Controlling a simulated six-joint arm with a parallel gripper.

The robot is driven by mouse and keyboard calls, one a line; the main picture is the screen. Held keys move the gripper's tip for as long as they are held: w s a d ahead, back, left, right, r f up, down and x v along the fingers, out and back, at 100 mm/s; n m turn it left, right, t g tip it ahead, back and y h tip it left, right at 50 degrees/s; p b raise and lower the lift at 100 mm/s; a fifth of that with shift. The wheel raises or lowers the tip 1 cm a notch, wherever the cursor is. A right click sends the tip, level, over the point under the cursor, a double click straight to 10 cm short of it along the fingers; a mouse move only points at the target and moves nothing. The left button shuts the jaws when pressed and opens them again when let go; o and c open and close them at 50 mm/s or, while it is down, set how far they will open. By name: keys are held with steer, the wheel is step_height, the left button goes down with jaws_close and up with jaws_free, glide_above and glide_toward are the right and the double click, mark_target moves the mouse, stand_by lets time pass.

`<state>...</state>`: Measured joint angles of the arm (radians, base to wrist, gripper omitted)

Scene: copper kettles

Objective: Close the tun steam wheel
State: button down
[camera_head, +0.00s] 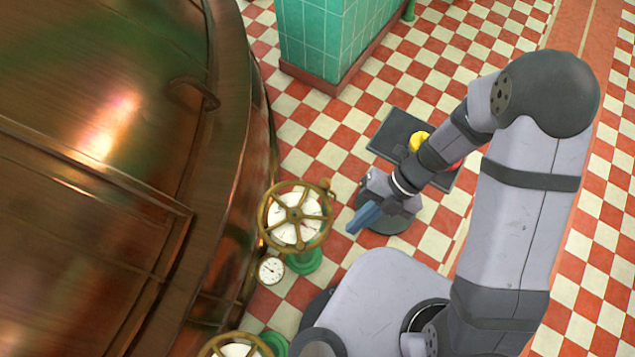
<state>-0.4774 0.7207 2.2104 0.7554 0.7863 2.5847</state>
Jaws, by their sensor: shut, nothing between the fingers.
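A brass hand wheel (268,232) with a pale dial behind its spokes stands on a green post beside the large copper vessel (110,180). A second brass wheel (215,344) is cut off by the bottom edge of the picture. No label shows, so I cannot tell which one is the tun steam wheel. My gripper (361,218) is shut and empty. Its blue-grey fingers point left towards the upper wheel, and in the picture a gap of floor lies between them and its rim.
A small white gauge (270,270) sits below the upper wheel. A dark panel (395,130) with yellow and red parts lies behind my arm, partly hidden. A green tiled pillar (325,40) stands at the back. Red and white checked floor is open between the wheel and pillar.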

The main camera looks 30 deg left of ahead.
glide_above(316, 244)
steer(key=shift+s+d+f+b, duration=0.1)
steer(key=shift+d+f, duration=0.05)
steer(key=shift+f, duration=1.2)
steer(key=shift+s+d+f+b, duration=0.1)
steer(key=shift+d+f, duration=0.05)
steer(key=shift+f, duration=1.15)
steer(key=shift+s+d+f+b, duration=0.1)
steer(key=shift+d+f, duration=0.05)
steer(key=shift+f, duration=1.2)
steer(key=shift+s, duration=0.2)
